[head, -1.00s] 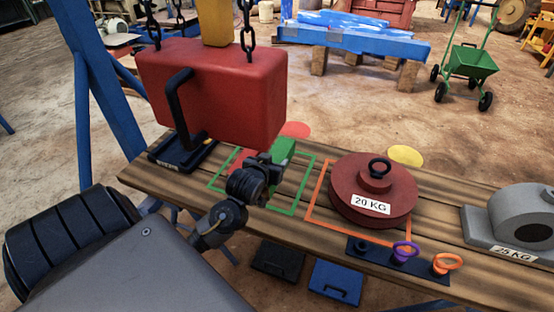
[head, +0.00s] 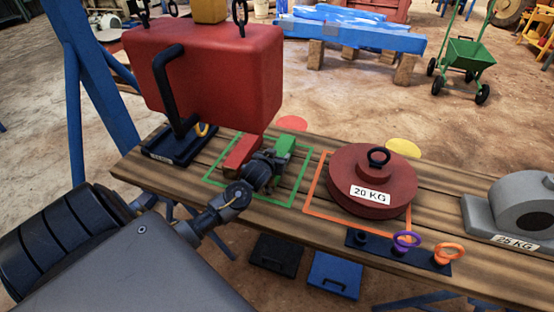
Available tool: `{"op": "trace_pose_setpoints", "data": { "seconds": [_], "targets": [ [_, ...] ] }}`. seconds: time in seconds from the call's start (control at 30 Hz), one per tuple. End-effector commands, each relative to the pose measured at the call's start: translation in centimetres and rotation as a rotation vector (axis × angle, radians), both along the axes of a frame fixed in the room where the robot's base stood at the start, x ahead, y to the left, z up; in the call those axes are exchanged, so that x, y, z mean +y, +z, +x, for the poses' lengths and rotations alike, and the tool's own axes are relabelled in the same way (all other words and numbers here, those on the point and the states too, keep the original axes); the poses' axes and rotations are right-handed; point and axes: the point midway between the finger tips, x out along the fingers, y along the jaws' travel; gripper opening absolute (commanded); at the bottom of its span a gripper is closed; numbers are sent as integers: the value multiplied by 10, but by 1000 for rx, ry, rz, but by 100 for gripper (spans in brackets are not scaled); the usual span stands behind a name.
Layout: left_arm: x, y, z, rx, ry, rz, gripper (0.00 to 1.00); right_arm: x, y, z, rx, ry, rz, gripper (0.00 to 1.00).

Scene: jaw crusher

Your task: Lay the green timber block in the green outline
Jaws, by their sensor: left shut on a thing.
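The green timber block (head: 285,146) is at the far right part of the green outline (head: 250,200) on the wooden bench. My left gripper (head: 278,158) is shut on the block, and the jaws and wrist hide its near part. I cannot tell whether the block touches the bench. A red block (head: 242,153) lies inside the outline, to the left of my gripper. My right gripper is not in view.
A big red box (head: 215,75) hangs on chains above the bench's left end, close to my left arm. A red 20 KG weight (head: 350,192) stands in an orange outline to the right.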

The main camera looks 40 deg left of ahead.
Motion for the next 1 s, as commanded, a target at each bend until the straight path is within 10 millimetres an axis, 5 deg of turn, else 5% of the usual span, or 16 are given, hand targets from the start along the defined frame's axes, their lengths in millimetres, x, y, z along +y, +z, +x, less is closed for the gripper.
{"op": "trace_pose_setpoints", "data": {
  "seconds": [0.37,0.4,0.57,1.0],
  "targets": [
    [0,-9,0,-5,0,1,17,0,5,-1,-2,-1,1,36],
    [0,-11,0,-1,0,0,57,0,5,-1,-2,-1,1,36],
    [0,-11,0,-1,0,0,76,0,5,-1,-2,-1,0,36],
    [-5,-3,-14,-2,1,-1,76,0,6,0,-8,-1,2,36]
  ]
}}
